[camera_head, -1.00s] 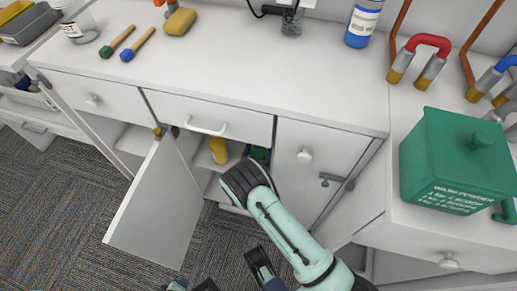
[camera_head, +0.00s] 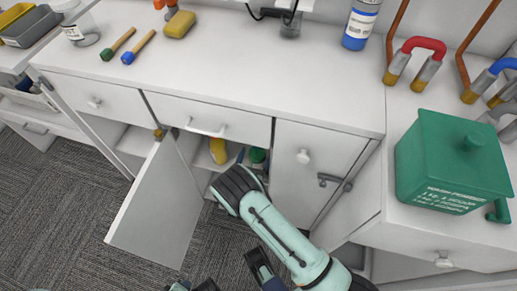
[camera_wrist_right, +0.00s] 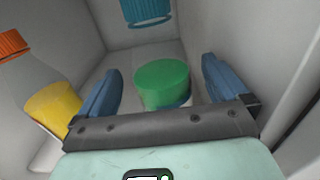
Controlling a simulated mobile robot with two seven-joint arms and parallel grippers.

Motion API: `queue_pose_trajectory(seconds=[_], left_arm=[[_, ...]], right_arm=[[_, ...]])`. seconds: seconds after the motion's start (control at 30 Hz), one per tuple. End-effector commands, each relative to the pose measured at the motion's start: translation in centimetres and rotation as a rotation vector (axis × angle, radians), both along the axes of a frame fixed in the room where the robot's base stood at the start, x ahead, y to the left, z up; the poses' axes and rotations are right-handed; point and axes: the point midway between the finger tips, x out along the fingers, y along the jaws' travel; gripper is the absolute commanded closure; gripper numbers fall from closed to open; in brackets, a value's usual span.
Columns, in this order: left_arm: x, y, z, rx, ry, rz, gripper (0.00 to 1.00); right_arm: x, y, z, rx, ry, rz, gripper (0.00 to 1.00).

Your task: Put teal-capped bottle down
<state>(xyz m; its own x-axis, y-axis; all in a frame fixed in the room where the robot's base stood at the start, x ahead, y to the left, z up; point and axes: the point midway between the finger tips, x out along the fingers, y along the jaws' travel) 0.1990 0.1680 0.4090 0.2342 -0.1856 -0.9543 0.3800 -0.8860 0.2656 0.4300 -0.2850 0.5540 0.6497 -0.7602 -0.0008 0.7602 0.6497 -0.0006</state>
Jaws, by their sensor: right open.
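In the right wrist view my right gripper (camera_wrist_right: 160,72) is open, its two blue fingers on either side of a round green cap (camera_wrist_right: 161,78), with visible gaps. The body under this cap is mostly hidden. A ribbed teal-blue piece (camera_wrist_right: 147,10) shows farther back, cut off by the top edge; I cannot tell whether it is the bottle's cap. In the head view my right wrist (camera_head: 240,185) is at the open cabinet, where a green-topped item (camera_head: 258,157) shows beyond it; the right fingers are hidden. Dark gripper parts (camera_head: 258,264) at the bottom edge appear to be my left gripper.
An orange-capped bottle (camera_wrist_right: 12,45) and a yellow item (camera_wrist_right: 55,103) stand left of the fingers; cabinet walls are close. The open cabinet door (camera_head: 160,210) is left of my arm. A green washing-powder box (camera_head: 450,160) stands on the right counter. The central worktop is mostly clear.

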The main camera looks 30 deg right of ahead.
Motion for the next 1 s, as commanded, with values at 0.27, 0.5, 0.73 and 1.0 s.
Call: queue_pose_trajectory(seconds=[0.27, 0.5, 0.73, 1.0], left_arm=[[-1.6, -0.8, 1.2, -0.021, 0.041, -0.017, 0.57], [-2.1, -1.1, 1.5, -0.027, 0.055, -0.023, 0.57], [-2.1, -1.1, 1.5, -0.027, 0.056, -0.023, 0.57], [-2.1, -1.1, 1.5, -0.027, 0.055, -0.023, 0.57]], right_arm=[[-3.8, 4.5, 0.2, -0.001, 0.000, 0.004, 0.00], [-5.2, 6.1, 0.0, -0.001, -0.001, 0.001, 0.00], [-5.3, 6.1, 0.0, -0.002, -0.001, 0.000, 0.00], [-5.3, 6.1, 0.0, -0.001, -0.001, 0.000, 0.00]])
